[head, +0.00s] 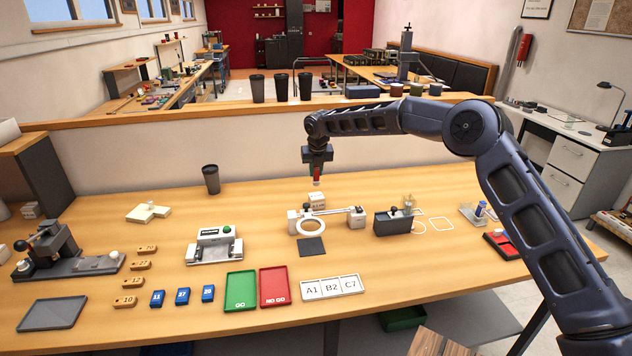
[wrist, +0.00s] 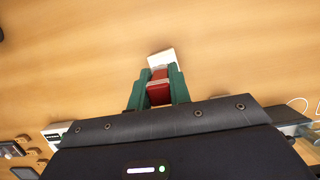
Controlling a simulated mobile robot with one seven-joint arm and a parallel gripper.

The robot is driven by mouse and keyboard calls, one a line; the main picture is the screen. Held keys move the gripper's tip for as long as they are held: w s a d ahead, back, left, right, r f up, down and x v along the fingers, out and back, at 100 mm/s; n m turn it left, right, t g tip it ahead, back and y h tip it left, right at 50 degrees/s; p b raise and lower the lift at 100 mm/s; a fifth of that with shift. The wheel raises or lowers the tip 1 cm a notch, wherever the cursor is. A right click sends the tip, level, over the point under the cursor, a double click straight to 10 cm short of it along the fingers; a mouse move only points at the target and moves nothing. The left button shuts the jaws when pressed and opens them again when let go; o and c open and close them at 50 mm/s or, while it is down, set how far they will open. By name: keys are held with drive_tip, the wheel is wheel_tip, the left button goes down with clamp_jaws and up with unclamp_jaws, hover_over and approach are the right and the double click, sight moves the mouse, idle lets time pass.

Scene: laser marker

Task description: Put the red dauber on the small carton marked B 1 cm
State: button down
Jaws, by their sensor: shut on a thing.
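The red dauber (head: 317,174) hangs upright below my gripper (head: 317,165), with a pale tip at its lower end. In the wrist view the dauber (wrist: 158,88) sits between the green fingers of my gripper (wrist: 158,86), which are shut on it. A small white carton (head: 317,199) stands on the table below the dauber, with a gap between them in the head view. A white shape just past the dauber in the wrist view (wrist: 162,58) looks like this carton. Its marking is too small to read.
A white fixture with a ring (head: 310,227) stands just in front of the carton. A dark cup (head: 211,179) stands to the left, and a dark grey box (head: 393,222) to the right. Green (head: 241,290) and red (head: 274,286) trays lie near the front. The table behind the carton is clear.

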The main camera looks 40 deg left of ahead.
sight(316, 180)
drive_tip(key=shift+f, duration=2.25)
drive_tip(key=shift+f, duration=0.15)
drive_tip(key=c, duration=1.3)
unclamp_jaws()
drive_tip(key=v, duration=1.2)
drive_tip(key=shift+r, duration=0.2)
